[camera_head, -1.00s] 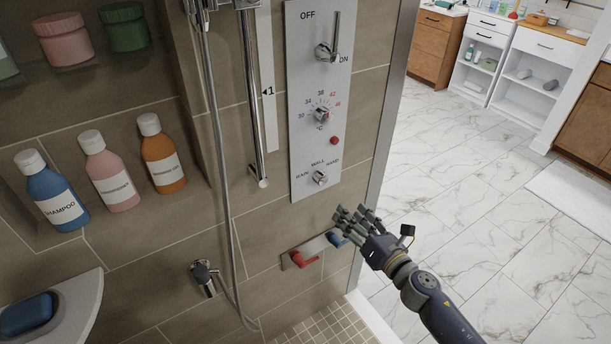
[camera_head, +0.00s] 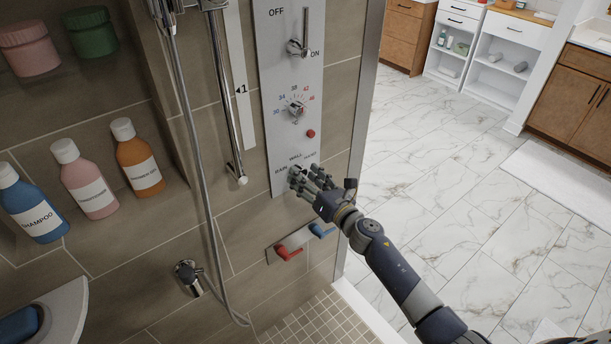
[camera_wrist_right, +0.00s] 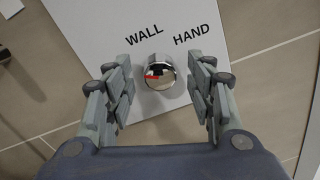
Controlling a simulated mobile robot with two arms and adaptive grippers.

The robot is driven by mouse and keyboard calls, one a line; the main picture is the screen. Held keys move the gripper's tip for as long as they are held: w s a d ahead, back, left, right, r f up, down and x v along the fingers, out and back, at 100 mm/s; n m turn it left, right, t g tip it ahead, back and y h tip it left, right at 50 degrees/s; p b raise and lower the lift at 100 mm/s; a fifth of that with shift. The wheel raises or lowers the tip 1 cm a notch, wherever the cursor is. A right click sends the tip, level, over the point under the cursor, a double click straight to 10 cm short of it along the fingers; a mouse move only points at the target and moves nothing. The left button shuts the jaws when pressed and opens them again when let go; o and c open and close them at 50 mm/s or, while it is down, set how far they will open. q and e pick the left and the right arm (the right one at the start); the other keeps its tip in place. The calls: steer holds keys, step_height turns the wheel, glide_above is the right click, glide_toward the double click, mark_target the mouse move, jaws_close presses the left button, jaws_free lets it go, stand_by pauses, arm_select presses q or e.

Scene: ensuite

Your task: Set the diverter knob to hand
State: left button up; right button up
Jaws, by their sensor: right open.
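The chrome diverter knob (camera_head: 295,171) is at the bottom of the white control panel, below the labels RAIN, WALL and HAND. My right gripper (camera_head: 307,180) is at the knob and partly covers it in the head view. In the right wrist view the knob (camera_wrist_right: 161,72) shows between the spread fingers of my open right gripper (camera_wrist_right: 160,88), with gaps on both sides. A red mark on the knob's face points left, away from the HAND label (camera_wrist_right: 193,35). The WALL label (camera_wrist_right: 144,33) is above the knob; RAIN is not visible there. My left gripper is not in view.
The panel (camera_head: 275,80) also carries an upper ON/OFF lever (camera_head: 299,45) and a temperature knob (camera_head: 296,109). Below are a red lever (camera_head: 289,252) and a blue lever (camera_head: 322,230). A shower hose (camera_head: 207,200) hangs left. Open floor lies right.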

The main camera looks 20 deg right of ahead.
steer(key=shift+w+a, duration=0.1)
steer(key=shift+w, duration=0.1)
steer(key=c, duration=1.1)
steer(key=shift+o, duration=0.2)
